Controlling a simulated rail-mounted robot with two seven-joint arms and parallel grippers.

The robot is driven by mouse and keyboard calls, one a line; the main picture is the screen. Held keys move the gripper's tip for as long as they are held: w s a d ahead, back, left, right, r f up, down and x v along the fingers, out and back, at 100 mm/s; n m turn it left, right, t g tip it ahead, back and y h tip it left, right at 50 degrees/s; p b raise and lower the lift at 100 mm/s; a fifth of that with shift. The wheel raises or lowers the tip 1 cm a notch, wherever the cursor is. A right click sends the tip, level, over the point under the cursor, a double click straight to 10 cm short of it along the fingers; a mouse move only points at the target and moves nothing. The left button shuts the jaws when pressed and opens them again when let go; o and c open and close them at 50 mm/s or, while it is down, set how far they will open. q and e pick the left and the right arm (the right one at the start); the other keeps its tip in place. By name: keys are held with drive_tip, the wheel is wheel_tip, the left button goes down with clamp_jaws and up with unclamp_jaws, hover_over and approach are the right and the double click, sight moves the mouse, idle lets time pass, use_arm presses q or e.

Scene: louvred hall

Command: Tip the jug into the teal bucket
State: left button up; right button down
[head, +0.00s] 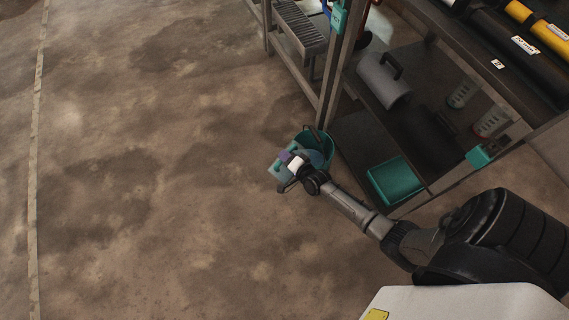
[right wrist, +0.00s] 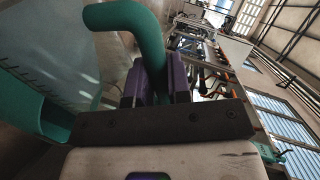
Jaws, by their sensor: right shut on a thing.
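My right gripper (head: 288,157) has purple fingers and is shut on the teal handle (right wrist: 135,22) of the jug. The jug (head: 283,171) is pale and translucent; its marked wall (right wrist: 62,50) fills the left of the right wrist view and looks tilted. The teal bucket (head: 325,143) stands on the floor at the shelf's corner. In the head view the jug and gripper overlap the bucket's near left side and hide part of it. I cannot tell whether the jug touches the bucket or what is inside either. My left gripper is not in view.
A dark shelf rack (head: 362,128) stands right of the bucket, holding a grey canister (head: 384,84) and a teal bin (head: 396,181). A slatted bench (head: 299,27) is behind. The brown floor (head: 150,170) on the left is clear.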

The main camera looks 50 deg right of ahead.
drive_tip(key=shift+a, duration=0.1)
idle(0.3)
drive_tip(key=shift+d+f+m+b, duration=0.2)
drive_tip(key=shift+d+m+b, duration=0.2)
drive_tip(key=shift+d+b, duration=0.2)
drive_tip(key=shift+d, duration=0.15)
